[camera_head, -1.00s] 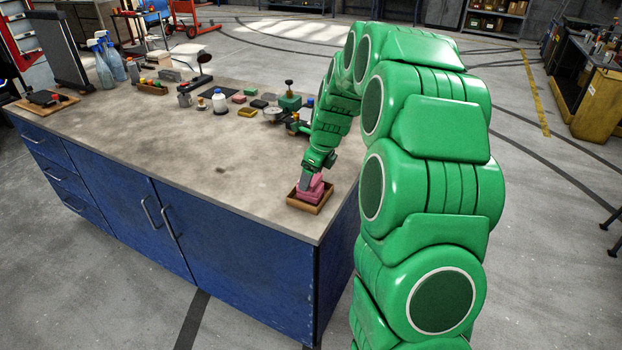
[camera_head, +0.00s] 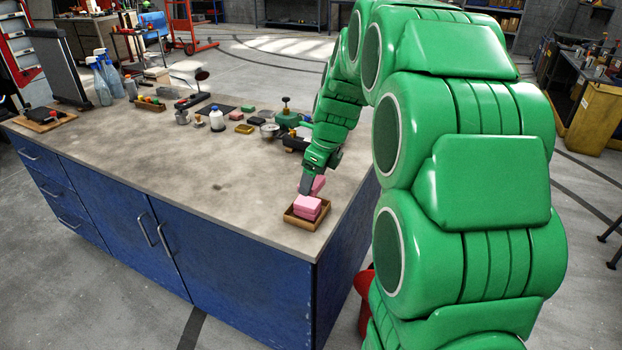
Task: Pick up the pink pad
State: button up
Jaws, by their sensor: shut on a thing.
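My gripper (camera_head: 308,186) is shut on a pink pad (camera_head: 319,184) and holds it just above and behind the small wooden tray (camera_head: 298,222). The gripper's fingers hide part of this pad. Other pink pads (camera_head: 308,206) lie stacked in the tray, near the front right corner of the workbench. I cannot tell exactly how many lie there.
The workbench (camera_head: 170,180) has a wide clear top to the left.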

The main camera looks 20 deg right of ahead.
jog(key=s+a+r, duration=0.1)
jog(key=s+r, duration=0.2)
jog(key=s, duration=0.4)
jog(key=shift+s+r, duration=0.2)
jog(key=shift+s, duration=0.05)
